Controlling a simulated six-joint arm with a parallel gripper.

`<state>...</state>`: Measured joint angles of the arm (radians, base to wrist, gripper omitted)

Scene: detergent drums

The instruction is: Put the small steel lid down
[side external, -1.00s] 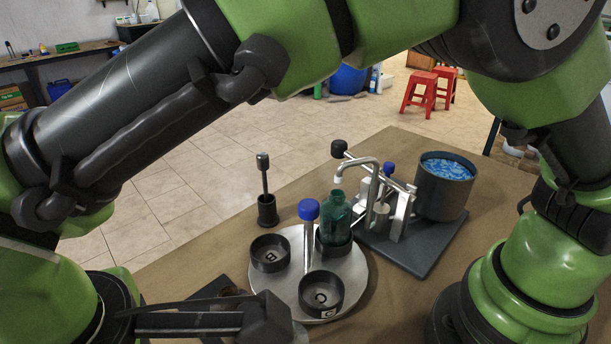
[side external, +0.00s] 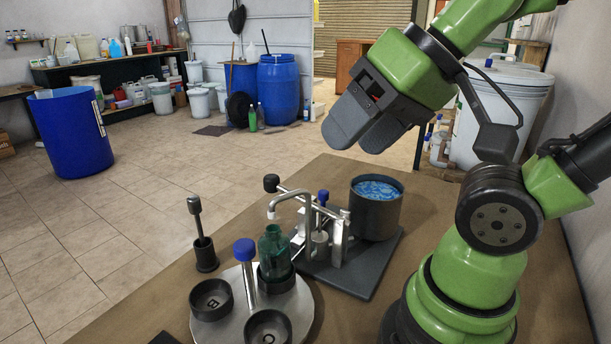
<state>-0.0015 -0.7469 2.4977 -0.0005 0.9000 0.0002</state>
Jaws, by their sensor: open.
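My gripper (side external: 360,131) is raised high at the upper middle, above the far part of the bench. Its two dark fingers are apart, and I see nothing between them. I cannot make out the small steel lid anywhere in view. The round steel turntable (side external: 303,318) carries dark cups, one marked B (side external: 211,298) and one marked C (side external: 268,328). A green bottle (side external: 274,252) stands upright in the cup at the back. Its neck is open at the top as far as I can tell, below a bent spout (side external: 290,199).
A post with a blue knob (side external: 245,250) rises from the turntable. A dark pot of blue liquid (side external: 376,213) and a lever stand (side external: 338,236) sit on a grey plate (side external: 352,282). A black-headed rod stands in a holder (side external: 205,254). Bare brown bench (side external: 130,300) lies left.

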